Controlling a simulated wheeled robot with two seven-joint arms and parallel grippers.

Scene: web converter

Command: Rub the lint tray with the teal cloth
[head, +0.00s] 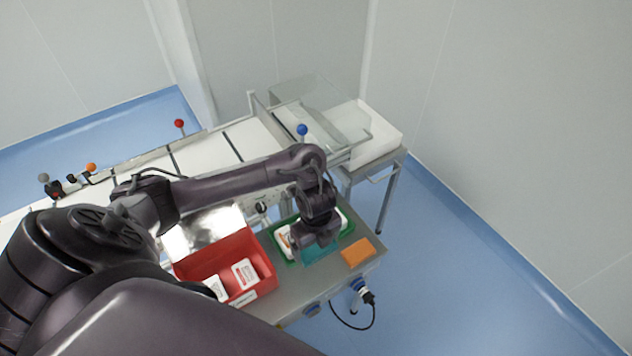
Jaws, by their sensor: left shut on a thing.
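The teal cloth (322,252) shows under and beside my left gripper (314,244), on the grey work surface. The gripper is shut on the cloth; its fingertips are mostly hidden by my own wrist. A green-rimmed tray (277,244) with a whitish inside lies under the gripper and looks like the lint tray. My wrist covers its middle, and I cannot tell whether the cloth touches the tray floor. My right gripper is not in view.
A red bin (213,262) with white packs stands left of the tray. An orange pad (357,252) lies on the right. A white conveyor (215,150) with a clear cover (307,95) runs behind. A black cable (351,327) hangs at the front.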

